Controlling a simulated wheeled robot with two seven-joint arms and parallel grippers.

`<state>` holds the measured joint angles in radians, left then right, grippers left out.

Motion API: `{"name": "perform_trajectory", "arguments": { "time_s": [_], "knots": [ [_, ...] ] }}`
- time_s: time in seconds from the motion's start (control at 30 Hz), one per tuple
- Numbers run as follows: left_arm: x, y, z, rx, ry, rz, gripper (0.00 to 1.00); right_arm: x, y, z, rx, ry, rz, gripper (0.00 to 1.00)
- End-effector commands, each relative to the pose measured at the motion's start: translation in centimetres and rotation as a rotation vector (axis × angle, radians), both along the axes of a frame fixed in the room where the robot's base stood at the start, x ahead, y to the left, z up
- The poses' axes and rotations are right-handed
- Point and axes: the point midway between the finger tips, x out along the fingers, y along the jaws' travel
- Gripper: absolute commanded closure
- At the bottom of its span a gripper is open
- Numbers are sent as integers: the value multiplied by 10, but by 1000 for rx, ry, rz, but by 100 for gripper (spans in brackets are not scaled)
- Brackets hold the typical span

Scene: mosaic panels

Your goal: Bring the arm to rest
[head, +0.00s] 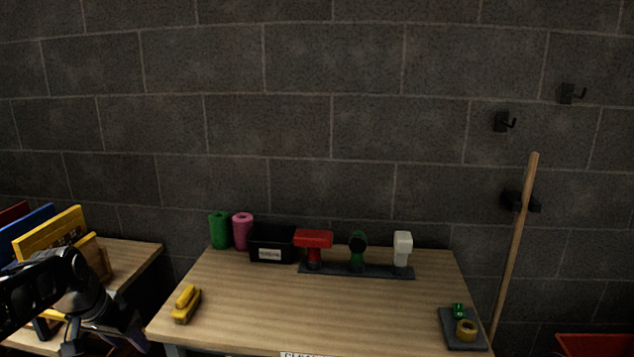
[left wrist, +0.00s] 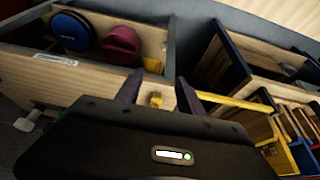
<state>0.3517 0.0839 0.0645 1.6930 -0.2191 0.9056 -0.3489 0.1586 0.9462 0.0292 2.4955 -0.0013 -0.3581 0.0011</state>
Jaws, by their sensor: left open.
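My left arm comes in at the lower left of the head view, and its gripper (head: 105,335) is low over the gap between the side bench and the table. In the left wrist view my left gripper (left wrist: 157,90) has its two fingers apart, with nothing seen held between them. Beyond the fingers is the wooden front of a compartment. My right gripper is not in view.
The wooden table (head: 240,320) holds a black bin (head: 268,244), a tool rack (head: 350,270), a yellow stapler-like item (head: 186,304) and a grey tray (head: 450,335). Coloured panels (head: 55,235) stand on the left bench. A broom handle (head: 515,250) leans at right.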

Motion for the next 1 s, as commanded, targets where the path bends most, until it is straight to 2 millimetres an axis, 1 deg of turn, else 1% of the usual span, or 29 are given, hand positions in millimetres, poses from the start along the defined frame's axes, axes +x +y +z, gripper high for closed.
{"name": "perform_trajectory", "arguments": {
  "time_s": [0.1,0.17,0.3,0.37,0.47,0.57,0.67,0.7,0.77,0.8,0.87,0.9,0.97,1.0],
  "knots": [
    [16,4,7,-3,-70,46,55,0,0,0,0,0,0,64],
    [22,3,7,-9,-101,63,55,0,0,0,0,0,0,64],
    [36,-1,1,-29,-171,102,55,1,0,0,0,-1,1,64],
    [42,-7,-9,-45,-194,119,55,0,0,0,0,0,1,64],
    [51,-23,-38,-84,-220,146,55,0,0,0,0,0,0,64],
    [56,-45,-73,-128,-229,169,55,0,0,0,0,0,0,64],
    [54,-73,-116,-179,-223,191,55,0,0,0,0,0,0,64],
    [50,-87,-137,-201,-212,199,55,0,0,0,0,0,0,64],
    [39,-113,-172,-239,-187,214,55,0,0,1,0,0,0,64],
    [28,-132,-198,-264,-165,224,55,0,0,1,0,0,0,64],
    [6,-160,-234,-297,-126,239,55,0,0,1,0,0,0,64],
    [-11,-178,-256,-317,-96,247,55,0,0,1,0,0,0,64],
    [-40,-204,-287,-340,-46,255,55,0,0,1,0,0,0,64],
    [-63,-221,-305,-354,-8,259,55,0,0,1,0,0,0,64]
  ]
}}
